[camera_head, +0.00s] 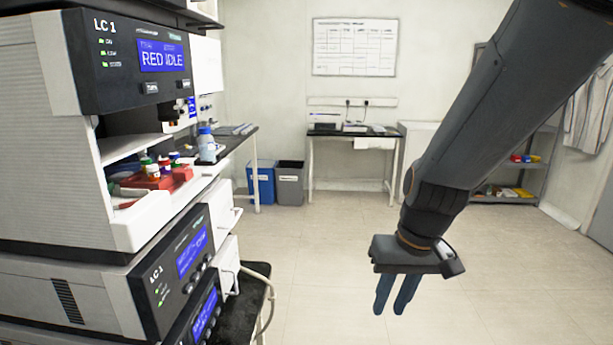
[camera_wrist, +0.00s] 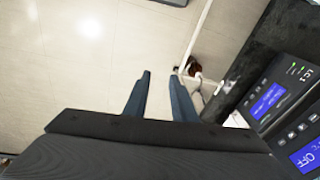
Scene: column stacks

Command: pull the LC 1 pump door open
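The LC 1 stack stands at the left in the head view. Its top unit (camera_head: 125,60) reads "RED IDLE". Lower down, a dark-fronted module (camera_head: 175,262) marked LC 1 has a blue display, and another similar module (camera_head: 203,318) sits beneath it. White door-like panels with handles (camera_head: 224,212) (camera_head: 228,268) show at the right of these fronts, and both look shut. I cannot tell which is the pump door. My gripper (camera_head: 389,308) points down, well right of the stack. Its two blue fingers are apart and empty, also in the wrist view (camera_wrist: 160,75), where an LC 1 module (camera_wrist: 275,100) shows at the right.
A dark bench edge (camera_head: 258,272) with a hanging pale tube lies beside the stack. Vials sit in a red tray (camera_head: 160,178) above. Blue (camera_head: 262,183) and grey (camera_head: 290,184) bins stand behind. The floor around my gripper is clear.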

